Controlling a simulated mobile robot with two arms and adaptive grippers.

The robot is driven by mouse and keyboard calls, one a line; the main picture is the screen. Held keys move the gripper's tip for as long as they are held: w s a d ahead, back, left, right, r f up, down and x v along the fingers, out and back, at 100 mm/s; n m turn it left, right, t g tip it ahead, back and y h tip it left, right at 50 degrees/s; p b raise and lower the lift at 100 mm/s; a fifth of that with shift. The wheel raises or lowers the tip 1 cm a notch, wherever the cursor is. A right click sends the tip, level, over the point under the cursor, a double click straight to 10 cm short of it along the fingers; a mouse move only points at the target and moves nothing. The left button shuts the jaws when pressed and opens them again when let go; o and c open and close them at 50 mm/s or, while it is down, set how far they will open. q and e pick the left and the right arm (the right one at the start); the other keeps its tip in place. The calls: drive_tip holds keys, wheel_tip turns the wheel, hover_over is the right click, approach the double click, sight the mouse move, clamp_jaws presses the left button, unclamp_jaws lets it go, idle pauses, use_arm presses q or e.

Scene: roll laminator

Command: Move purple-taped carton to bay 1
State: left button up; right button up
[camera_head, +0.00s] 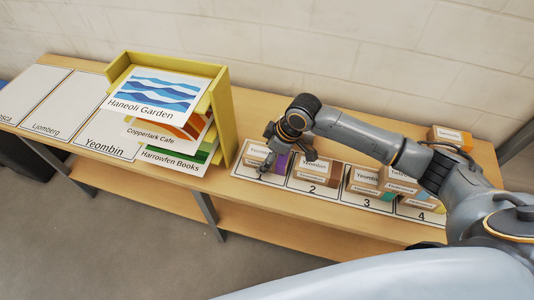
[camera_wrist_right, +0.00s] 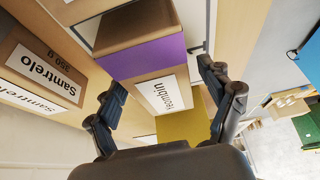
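The purple-taped carton (camera_head: 281,162) stands at the bay marked 1 (camera_head: 242,172) on the wooden table, partly hidden by my right gripper. In the right wrist view, the carton (camera_wrist_right: 145,55) shows a broad purple band and a white "Yeombin" label. My right gripper (camera_head: 275,160) is over bay 1, at the carton. In the wrist view its two fingers (camera_wrist_right: 162,78) are spread, one on each side of the carton's near end, with a gap visible on the right. Whether either finger touches it cannot be told. My left gripper is not in view.
Bays 2, 3 and 4 (camera_head: 422,216) to the right hold cartons, some stacked. An orange carton (camera_head: 450,136) stands behind them. A yellow rack (camera_head: 222,120) with signs stands close left of bay 1. "Samtrelo" cartons (camera_wrist_right: 42,70) show at left in the wrist view.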

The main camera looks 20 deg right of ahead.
drive_tip(key=v, duration=1.2)
